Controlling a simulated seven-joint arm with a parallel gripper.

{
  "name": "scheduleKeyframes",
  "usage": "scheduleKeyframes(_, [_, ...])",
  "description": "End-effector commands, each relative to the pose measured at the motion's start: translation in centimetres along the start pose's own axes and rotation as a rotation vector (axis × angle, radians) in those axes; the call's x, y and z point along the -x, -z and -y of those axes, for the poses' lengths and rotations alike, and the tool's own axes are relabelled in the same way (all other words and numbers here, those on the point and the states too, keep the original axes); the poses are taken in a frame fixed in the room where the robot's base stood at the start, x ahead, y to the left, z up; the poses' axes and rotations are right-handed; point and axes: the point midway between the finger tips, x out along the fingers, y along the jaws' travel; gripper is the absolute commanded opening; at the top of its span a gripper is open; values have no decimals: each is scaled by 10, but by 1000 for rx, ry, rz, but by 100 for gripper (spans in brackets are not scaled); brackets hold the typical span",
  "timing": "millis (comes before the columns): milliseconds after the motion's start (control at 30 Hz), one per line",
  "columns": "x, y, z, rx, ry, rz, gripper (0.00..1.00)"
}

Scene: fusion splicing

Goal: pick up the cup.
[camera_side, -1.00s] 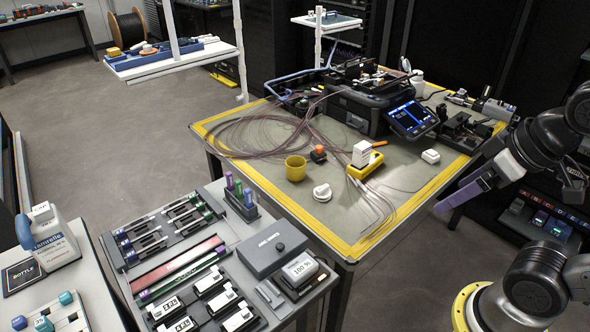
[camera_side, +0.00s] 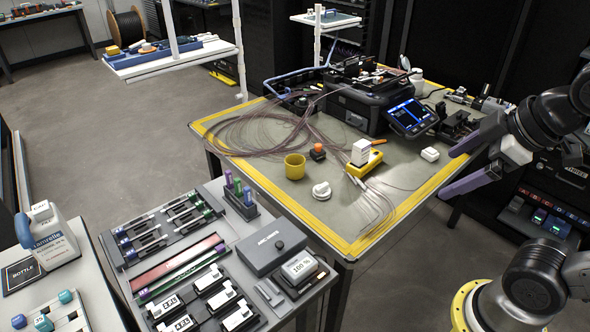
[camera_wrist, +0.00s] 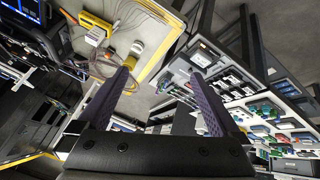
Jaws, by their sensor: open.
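The yellow cup (camera_side: 295,167) stands upright on the yellow-edged worktable (camera_side: 228,158), near its left side. In the wrist view both fingers (camera_wrist: 161,73) reach forward, apart and empty.
Right of the cup are a small black block with an orange top (camera_side: 318,152), a white round piece (camera_side: 322,191) and a yellow device with a white box (camera_side: 364,163). Thin fibres (camera_side: 250,132) lie behind it. A black splicer (camera_side: 362,105) stands at the back.

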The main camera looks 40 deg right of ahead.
Motion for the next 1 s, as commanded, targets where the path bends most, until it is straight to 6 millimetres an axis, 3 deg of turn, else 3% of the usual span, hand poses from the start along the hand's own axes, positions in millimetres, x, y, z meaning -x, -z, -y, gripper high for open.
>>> scheduleKeyframes(100, [10,42,-30,310,-56,-14,100])
scheduleKeyframes(233, [6,93,-65,658,-99,15,100])
scheduleKeyframes(467, [-34,174,-114,1159,-120,102,100])
scheduleKeyframes(700, [-112,238,-148,1559,-78,197,100])
scheduleKeyframes(867, [-180,265,-158,1766,-21,252,100])
scheduleKeyframes(1000, [-248,275,-159,1891,47,291,100])
